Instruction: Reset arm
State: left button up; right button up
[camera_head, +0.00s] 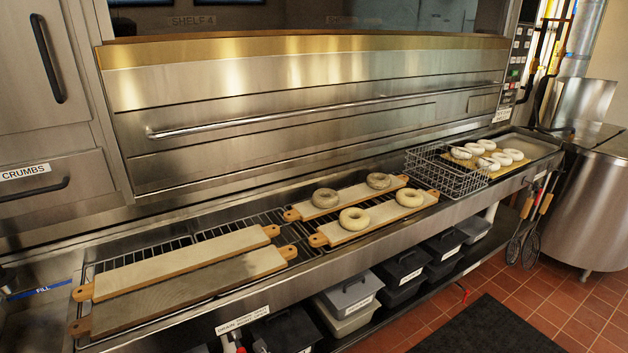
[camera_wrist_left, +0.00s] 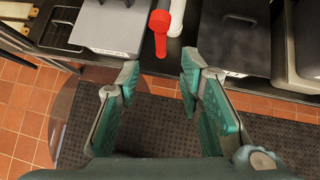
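In the left wrist view my left gripper (camera_wrist_left: 160,85) is open and empty. Its two fingers with green pads are spread apart above the floor mat and the lower shelf edge. Neither of my grippers shows in the head view. My right gripper is not in any frame. Bagels (camera_head: 354,219) lie on two wooden boards (camera_head: 330,235) in the middle of the counter. Two more long boards (camera_head: 180,262) lie bare at the left.
A wire basket (camera_head: 440,172) and several pale bagels (camera_head: 487,145) are at the right end of the counter. Lidded bins (camera_head: 350,295) stand on the shelf below. A red handle (camera_wrist_left: 160,25) is just beyond my left fingers. A steel kettle (camera_head: 590,190) stands at far right.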

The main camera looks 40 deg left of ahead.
pick_arm(q)
jog(key=d+f+n+t+h, duration=0.1)
jog(key=d+f+n+h, duration=0.1)
jog(key=d+f+n, duration=0.3)
jog(key=d+f+n+t+h, duration=0.2)
jog(key=d+f+n+h, duration=0.1)
jog(key=f+n, duration=0.4)
jog(key=s+d+f+n+g+h, duration=0.1)
jog(key=s+f, duration=0.3)
jog(key=s, duration=0.5)
jog(key=s+d+f+n+g+h, duration=0.1)
jog(key=s+d+f+n, duration=0.2)
jog(key=s, duration=0.6)
jog(key=s+d+f+n+g+h, duration=0.1)
jog(key=s+d+f+n, duration=0.1)
jog(key=s+f, duration=0.3)
jog(key=s+n, duration=0.1)
jog(key=s, duration=0.2)
jog(key=shift+s+d+n, duration=0.35)
jog(key=shift+s+n, duration=0.05)
